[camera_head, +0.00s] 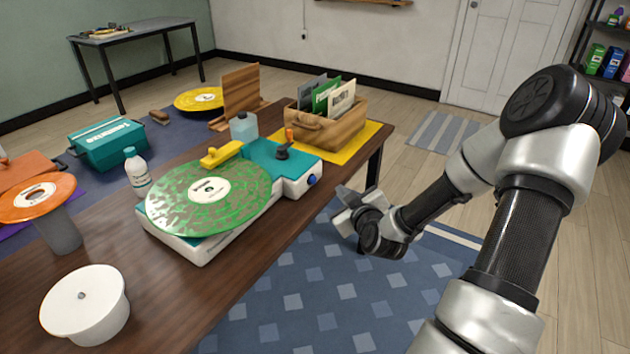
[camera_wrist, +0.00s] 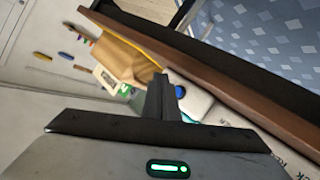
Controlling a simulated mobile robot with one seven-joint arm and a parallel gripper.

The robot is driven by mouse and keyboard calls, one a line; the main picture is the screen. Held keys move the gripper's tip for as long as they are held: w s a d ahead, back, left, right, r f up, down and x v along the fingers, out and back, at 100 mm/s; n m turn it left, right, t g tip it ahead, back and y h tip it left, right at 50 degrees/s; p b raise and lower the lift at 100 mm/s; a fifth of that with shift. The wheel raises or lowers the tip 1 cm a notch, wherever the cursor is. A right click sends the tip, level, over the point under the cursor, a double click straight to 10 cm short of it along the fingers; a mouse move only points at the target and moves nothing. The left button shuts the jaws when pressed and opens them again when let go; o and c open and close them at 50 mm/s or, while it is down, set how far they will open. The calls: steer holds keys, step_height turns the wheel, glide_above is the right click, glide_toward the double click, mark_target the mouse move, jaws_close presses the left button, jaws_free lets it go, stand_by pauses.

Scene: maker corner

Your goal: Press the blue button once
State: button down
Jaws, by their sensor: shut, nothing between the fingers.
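The blue button (camera_head: 312,180) sits on the front right corner of a white and teal record player (camera_head: 290,166) on the dark wooden table. A green speckled record (camera_head: 208,195) lies on the player. My gripper (camera_head: 345,205) is off the table's edge, to the right of the button and a little lower in the picture, apart from it. In the wrist view the blue button (camera_wrist: 180,91) shows just right of my gripper's shut fingers (camera_wrist: 160,90). The fingers are empty and hide part of the player.
A wooden crate of sleeves (camera_head: 330,118) stands on a yellow mat behind the player. A white bottle (camera_head: 137,172), a white round pot (camera_head: 85,303) and an orange record (camera_head: 38,196) are at left. The space above the blue patterned rug (camera_head: 300,290) is open.

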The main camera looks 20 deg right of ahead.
steer(key=shift+w+a+b, duration=0.2)
steer(key=shift+w+a, duration=0.55)
steer(key=shift+w, duration=0.2)
steer(key=shift+w+a+b, duration=0.15)
steer(key=shift+w+a, duration=0.55)
steer(key=shift+w, duration=0.2)
steer(key=shift+w+a, duration=0.1)
stand_by(0.6)
steer(key=shift+w+a, duration=0.15)
steer(key=shift+w, duration=0.1)
steer(key=shift+w+a+b, duration=0.35)
steer(key=shift+w+b, duration=0.1)
stand_by(0.8)
stand_by(0.4)
steer(key=shift+s+d, duration=0.6)
steer(key=shift+s, duration=0.2)
steer(key=s+d, duration=0.1)
steer(key=s, duration=0.1)
steer(key=s+d, duration=0.2)
